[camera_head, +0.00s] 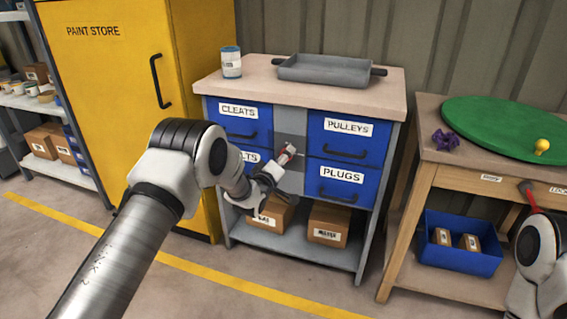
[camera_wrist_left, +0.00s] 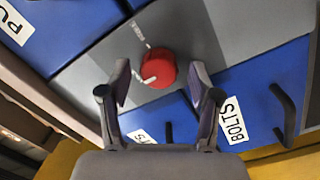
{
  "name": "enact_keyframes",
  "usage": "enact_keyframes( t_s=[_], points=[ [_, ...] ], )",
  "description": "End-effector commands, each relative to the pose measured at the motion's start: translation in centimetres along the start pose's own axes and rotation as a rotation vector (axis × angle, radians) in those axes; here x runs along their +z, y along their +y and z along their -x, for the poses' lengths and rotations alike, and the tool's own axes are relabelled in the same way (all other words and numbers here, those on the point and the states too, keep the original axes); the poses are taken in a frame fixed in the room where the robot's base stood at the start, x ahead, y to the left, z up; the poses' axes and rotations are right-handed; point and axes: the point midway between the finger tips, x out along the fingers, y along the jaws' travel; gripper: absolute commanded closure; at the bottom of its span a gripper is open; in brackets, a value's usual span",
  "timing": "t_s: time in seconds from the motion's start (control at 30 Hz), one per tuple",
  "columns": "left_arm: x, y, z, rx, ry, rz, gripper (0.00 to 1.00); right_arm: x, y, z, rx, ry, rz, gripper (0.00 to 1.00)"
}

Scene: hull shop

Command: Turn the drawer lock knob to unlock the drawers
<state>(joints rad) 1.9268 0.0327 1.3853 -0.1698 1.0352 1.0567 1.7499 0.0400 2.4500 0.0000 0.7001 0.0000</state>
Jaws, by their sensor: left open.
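A red drawer lock knob (camera_wrist_left: 160,72) with a whitish pointer mark sits on a grey panel (camera_wrist_left: 190,35) between the blue drawers. In the head view the knob (camera_head: 291,149) is partly hidden by my gripper. My left gripper (camera_wrist_left: 160,78) is open, with its two fingers on either side of the knob; whether they touch it I cannot tell. In the head view the left gripper (camera_head: 278,168) reaches the panel from the lower left. The blue drawers read CLEATS (camera_head: 238,128), PULLEYS (camera_head: 346,145), PLUGS (camera_head: 338,189) and BOLTS (camera_wrist_left: 262,115).
A can (camera_head: 231,63) and grey tray (camera_head: 325,70) stand on the cabinet top. Cardboard boxes (camera_head: 328,224) sit on its lower shelf. A yellow paint store cabinet (camera_head: 110,90) stands left. A workbench (camera_head: 425,165) with a green disc (camera_head: 505,125) stands right, near my right arm.

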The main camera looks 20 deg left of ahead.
Motion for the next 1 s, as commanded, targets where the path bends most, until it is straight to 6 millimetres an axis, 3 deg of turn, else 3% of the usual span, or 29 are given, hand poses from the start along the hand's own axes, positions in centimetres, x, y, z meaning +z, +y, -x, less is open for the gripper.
enact_keyframes(
  t_s=[0.17, 0.2, 0.3, 0.37, 0.73, 1.0],
  points=[
    [0.0, 0.0, 0.0, -0.001, -0.001, 0.000, 0.37, 0.0, 0.0, 0.0, 0.000, 0.000, 0.000, 0.60],
    [0.0, 0.0, 0.0, -0.001, -0.001, 0.000, 0.44, 0.0, 0.0, 0.0, 0.000, 0.000, 0.000, 0.60],
    [0.0, 0.0, 0.0, -0.001, -0.001, 0.000, 0.80, 0.0, 0.0, 0.0, 0.000, 0.000, 0.000, 0.60],
    [0.0, 0.0, 0.0, -0.001, -0.001, 0.000, 0.97, 0.0, 0.0, 0.0, 0.000, 0.000, 0.000, 0.60],
    [0.0, 0.0, 0.0, -0.003, -0.002, -0.024, 0.97, 0.0, 0.0, 0.2, 0.000, 0.000, 0.000, 0.60],
    [-0.1, 0.1, 0.0, -0.012, -0.009, -0.147, 0.97, 0.0, 0.0, 1.1, 0.000, 0.000, 0.000, 0.60]
  ],
)
